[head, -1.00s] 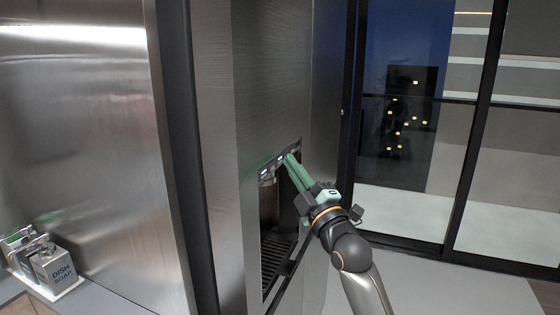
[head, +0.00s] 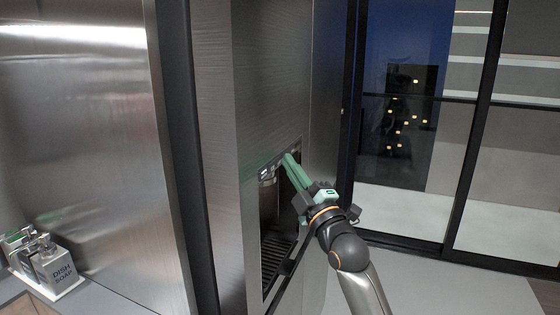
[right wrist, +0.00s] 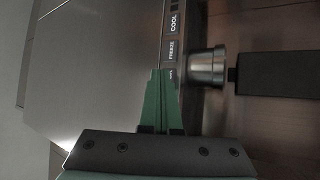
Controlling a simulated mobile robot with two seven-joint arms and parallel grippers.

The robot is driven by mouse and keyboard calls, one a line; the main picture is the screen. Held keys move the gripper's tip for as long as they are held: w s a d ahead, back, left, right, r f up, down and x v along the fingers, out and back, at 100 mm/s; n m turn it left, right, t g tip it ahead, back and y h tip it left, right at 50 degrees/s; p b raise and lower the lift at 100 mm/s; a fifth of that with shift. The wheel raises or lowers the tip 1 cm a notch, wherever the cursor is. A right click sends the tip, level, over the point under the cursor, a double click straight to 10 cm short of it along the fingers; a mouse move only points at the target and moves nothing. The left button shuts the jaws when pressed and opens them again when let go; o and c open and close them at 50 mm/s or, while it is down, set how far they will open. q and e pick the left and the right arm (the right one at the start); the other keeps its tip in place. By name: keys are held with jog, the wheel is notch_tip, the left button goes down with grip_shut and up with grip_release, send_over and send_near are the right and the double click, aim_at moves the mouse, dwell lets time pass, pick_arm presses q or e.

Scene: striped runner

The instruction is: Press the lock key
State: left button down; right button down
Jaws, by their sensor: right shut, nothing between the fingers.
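The fridge's dispenser key strip (head: 267,174) runs along the top edge of the dispenser recess. In the right wrist view a COOL key (right wrist: 174,20) and a FREEZE key (right wrist: 172,48) can be read. A further key (right wrist: 171,73) sits just below FREEZE, partly hidden by my fingertips, and its label cannot be read. My right gripper (head: 289,158) is shut and empty, its green fingers at the key strip. In the right wrist view its fingertips (right wrist: 162,74) overlap this further key; contact cannot be told. My left gripper is out of view.
The dispenser recess has a slatted drip grate (head: 274,258) at its bottom. A round metal nozzle (right wrist: 206,67) sticks out close beside the keys. A dish soap dispenser (head: 55,266) stands on the counter at left. A glass door (head: 420,150) is at right.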

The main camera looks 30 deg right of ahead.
jog(key=shift+s+d, duration=0.35)
jog(key=shift+s, duration=0.15)
jog(key=shift+d, duration=0.1)
jog(key=s+d, duration=0.1)
jog(key=s, duration=0.1)
jog(key=s+d, duration=0.1)
jog(key=d, duration=0.1)
jog(key=shift+s, duration=0.4)
dwell(0.5)
jog(key=s+a+f+m+g, duration=0.2)
jog(key=a+f, duration=0.1)
jog(key=f, duration=0.7)
jog(key=s+a+f+m+g+y, duration=0.1)
jog(key=a+f+m+g, duration=0.15)
jog(key=f, duration=0.75)
jog(key=s+a+f+m+g, duration=0.2)
jog(key=a+f+g, duration=0.1)
jog(key=f, duration=0.7)
jog(key=s+a+f+m+g+p, duration=0.1)
jog(key=s+a+f+m+g, duration=0.2)
jog(key=s+f, duration=0.7)
jog(key=s+a+f+m+g+y, duration=0.1)
jog(key=s+a+f+m+g, duration=0.2)
jog(key=s+a+f, duration=0.3)
jog(key=s+f, duration=0.4)
jog(key=shift+a+p, duration=0.2)
jog(key=shift+p, duration=0.15)
